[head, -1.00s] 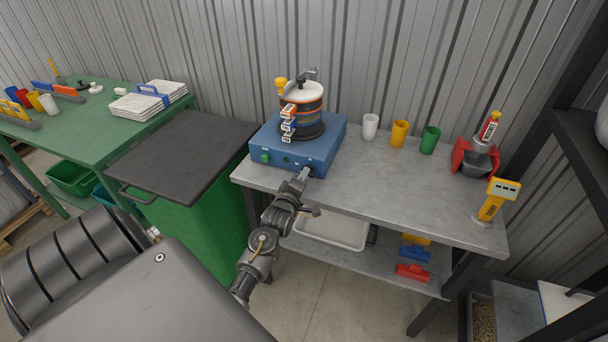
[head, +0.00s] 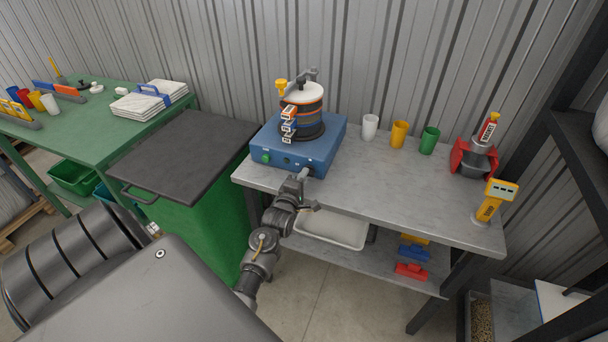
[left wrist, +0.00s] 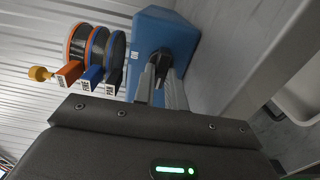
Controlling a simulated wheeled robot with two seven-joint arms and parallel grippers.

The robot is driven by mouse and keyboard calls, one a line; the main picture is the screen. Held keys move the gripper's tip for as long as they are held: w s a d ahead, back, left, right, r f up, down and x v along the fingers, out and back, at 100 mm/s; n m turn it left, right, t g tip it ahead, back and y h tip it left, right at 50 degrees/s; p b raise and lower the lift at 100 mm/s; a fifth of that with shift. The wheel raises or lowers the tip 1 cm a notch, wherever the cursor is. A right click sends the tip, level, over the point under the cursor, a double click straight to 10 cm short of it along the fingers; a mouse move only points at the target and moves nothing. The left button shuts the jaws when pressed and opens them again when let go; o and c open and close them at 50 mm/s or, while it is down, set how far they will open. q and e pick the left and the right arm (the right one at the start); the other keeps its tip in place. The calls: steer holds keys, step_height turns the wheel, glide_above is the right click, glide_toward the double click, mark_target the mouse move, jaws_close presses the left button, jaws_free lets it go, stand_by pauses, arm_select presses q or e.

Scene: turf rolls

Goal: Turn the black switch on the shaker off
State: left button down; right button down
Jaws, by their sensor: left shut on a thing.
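The shaker is a blue box (head: 322,151) on the grey metal bench, with a round sieve stack (head: 302,104) on top. A green knob (head: 266,158) is at the left of its front face. My left gripper (head: 304,174) is at the right end of that face and mostly hides the black switch in the head view. In the left wrist view, the black switch (left wrist: 161,62) sits between the two fingertips (left wrist: 160,78) against the blue shaker (left wrist: 178,28). The left gripper is shut on it. The switch's exact setting is hard to tell. My right gripper is not in view.
White (head: 370,127), yellow (head: 399,134) and green cups (head: 429,140) stand on the bench right of the shaker. A red-and-grey device (head: 473,160) and a yellow meter (head: 490,202) are farther right. A green bin with a dark lid (head: 185,155) is close on the left.

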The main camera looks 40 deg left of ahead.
arm_select(q)
steer(key=c, duration=1.4)
jaws_free()
steer(key=shift+c, duration=0.2)
steer(key=shift+s+f, duration=0.1)
steer(key=shift+s, duration=0.15)
steer(key=b+v, duration=0.2)
steer(key=v, duration=0.8)
steer(key=shift+s+d, duration=0.1)
steer(key=shift+d, duration=0.05)
